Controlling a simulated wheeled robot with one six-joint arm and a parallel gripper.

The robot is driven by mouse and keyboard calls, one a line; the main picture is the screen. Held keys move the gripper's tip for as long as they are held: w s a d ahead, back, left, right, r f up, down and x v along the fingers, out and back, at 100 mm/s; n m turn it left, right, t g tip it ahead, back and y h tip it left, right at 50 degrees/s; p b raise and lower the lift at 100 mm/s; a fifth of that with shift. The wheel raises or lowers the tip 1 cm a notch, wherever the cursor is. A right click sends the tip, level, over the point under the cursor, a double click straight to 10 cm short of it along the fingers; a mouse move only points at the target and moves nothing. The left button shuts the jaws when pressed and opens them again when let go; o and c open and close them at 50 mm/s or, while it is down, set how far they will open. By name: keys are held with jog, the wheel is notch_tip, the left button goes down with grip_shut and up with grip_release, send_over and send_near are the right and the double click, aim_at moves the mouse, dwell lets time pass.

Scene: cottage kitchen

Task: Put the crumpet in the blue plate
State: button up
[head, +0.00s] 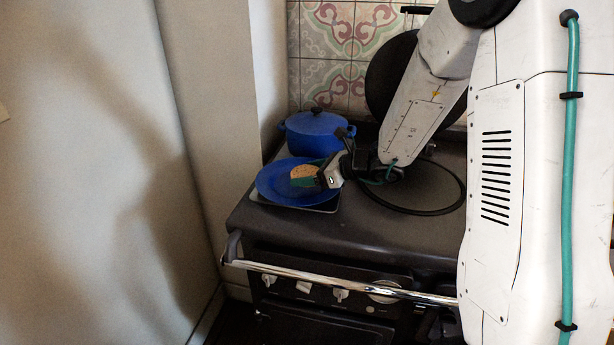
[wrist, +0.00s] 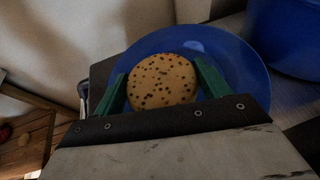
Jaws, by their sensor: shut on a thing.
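The crumpet (wrist: 161,81) is a round, tan disc with dark holes. My gripper (wrist: 158,88) is shut on it, with a green finger on each side. The blue plate (wrist: 228,62) lies right behind and under the crumpet in the wrist view; I cannot tell whether they touch. In the head view, the blue plate (head: 270,184) sits on the left part of the stove top. My gripper (head: 308,177) reaches over it from the right, and the crumpet (head: 303,172) shows over the plate's middle, partly hidden by a finger.
A lidded blue pot (head: 315,132) stands behind the plate. A black round lid (head: 389,80) stands upright at the back by the tiled wall. The stove (head: 330,236) has a chrome rail (head: 340,283) along its front. A pale wall (head: 100,170) rises on the left.

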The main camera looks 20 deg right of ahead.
jog(key=shift+f, duration=0.65)
jog(key=shift+f, duration=0.15)
jog(key=shift+f, duration=0.35)
jog(key=shift+f, duration=0.15)
jog(key=o, duration=0.8)
jog(key=shift+c, duration=0.2)
